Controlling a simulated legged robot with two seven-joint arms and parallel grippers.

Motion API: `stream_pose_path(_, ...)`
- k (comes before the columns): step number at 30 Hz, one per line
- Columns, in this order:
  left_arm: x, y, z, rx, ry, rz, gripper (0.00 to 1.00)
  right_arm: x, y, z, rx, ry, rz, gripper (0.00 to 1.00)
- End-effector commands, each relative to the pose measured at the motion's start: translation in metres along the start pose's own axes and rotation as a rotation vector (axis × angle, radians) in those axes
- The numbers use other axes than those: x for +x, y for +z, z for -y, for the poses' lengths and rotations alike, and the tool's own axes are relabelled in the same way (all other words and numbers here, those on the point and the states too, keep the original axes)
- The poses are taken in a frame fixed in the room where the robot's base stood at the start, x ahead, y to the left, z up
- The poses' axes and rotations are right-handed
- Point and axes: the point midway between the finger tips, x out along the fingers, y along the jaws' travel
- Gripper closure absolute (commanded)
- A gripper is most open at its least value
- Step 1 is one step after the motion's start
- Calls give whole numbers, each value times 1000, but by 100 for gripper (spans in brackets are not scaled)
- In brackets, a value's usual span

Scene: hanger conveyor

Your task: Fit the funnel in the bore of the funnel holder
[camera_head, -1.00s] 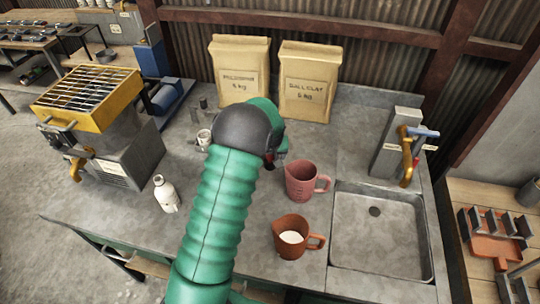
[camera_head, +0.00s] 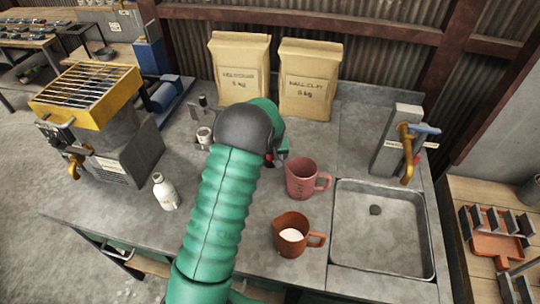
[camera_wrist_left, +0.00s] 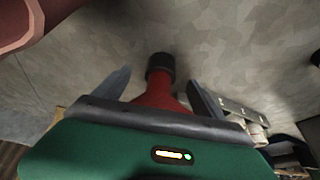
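My left arm covers the middle of the head view, and its wrist hides most of the left gripper (camera_head: 277,158). In the left wrist view, a red funnel (camera_wrist_left: 157,97) with a dark narrow end sits between the two fingers of the left gripper (camera_wrist_left: 160,88). The fingers appear shut on its wide part, with the dark end pointing away from the palm. A grey bracket with holes (camera_wrist_left: 238,112), perhaps the funnel holder, stands to the right of the gripper, apart from the funnel. My right gripper is in neither view.
A pink mug (camera_head: 300,180) and a brown jug (camera_head: 283,248) with white contents stand right of my arm, before the sink (camera_head: 346,262). A white bottle (camera_head: 165,193) stands left. Two paper sacks (camera_head: 240,75) are behind. Bench between bottle and arm is clear.

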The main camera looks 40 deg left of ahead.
Motion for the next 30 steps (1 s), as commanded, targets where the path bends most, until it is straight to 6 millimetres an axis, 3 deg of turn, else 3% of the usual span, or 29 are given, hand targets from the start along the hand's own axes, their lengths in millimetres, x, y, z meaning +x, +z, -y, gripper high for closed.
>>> stream_pose_path(14, 0, 0, 0, 0, 0, 0, 14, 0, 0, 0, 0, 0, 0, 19)
stream_pose_path(18, 0, 0, 0, 0, 0, 0, 0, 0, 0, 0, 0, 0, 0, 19)
stream_pose_path(25, -1, 0, 0, 0, 0, 0, 0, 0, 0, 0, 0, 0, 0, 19)
stream_pose_path(30, -22, -1, -1, 0, 1, -3, 0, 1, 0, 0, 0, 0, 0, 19)
